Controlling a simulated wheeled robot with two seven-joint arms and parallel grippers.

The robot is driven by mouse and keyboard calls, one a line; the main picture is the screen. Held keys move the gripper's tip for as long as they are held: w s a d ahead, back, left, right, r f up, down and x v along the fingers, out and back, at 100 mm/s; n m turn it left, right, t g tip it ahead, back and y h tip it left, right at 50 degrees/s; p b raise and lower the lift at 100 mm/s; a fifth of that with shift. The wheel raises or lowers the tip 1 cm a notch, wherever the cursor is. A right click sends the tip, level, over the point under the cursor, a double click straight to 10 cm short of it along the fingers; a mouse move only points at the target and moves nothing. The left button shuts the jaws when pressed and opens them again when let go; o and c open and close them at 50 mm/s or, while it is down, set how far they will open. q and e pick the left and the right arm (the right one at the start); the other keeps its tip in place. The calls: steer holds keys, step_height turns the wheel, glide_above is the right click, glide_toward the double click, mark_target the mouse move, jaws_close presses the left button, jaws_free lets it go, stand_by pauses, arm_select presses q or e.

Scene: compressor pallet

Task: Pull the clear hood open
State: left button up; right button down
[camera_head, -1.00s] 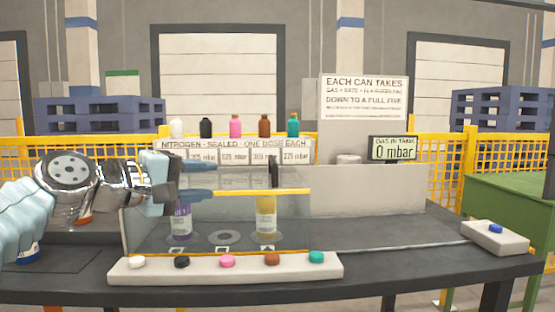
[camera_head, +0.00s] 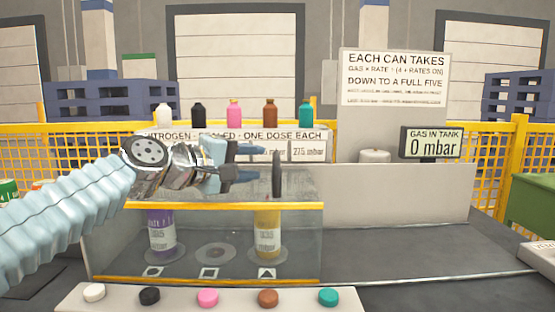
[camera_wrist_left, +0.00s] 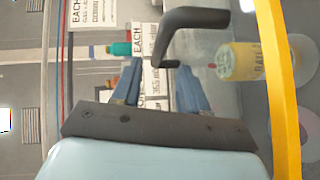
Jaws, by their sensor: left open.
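The clear hood (camera_head: 200,245) is a see-through box with yellow edges, standing over two cans on the bench. A black handle (camera_head: 277,174) stands up at its top right; in the left wrist view the handle (camera_wrist_left: 192,17) is a dark bent bar just ahead of the fingers. My left gripper (camera_head: 256,163) is open and empty above the hood, its blue fingers pointing right, just left of the handle. In the left wrist view the gripper (camera_wrist_left: 158,80) has nothing visible between its fingers. Whether a finger touches the handle I cannot tell. My right gripper is not in view.
Under the hood are a purple can (camera_head: 161,235), an empty round spot (camera_head: 215,253) and a yellow can (camera_head: 268,233). A button strip (camera_head: 180,298) lies in front. Several bottles (camera_head: 235,114) stand behind. A gauge (camera_head: 431,143) reads 0 mbar. The bench right of the hood is clear.

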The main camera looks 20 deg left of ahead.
mark_target(277, 157)
arm_select(q)
steer(key=x, duration=0.7)
steer(key=shift+w+d, duration=0.25)
steer(key=shift+w, duration=0.05)
jaws_close()
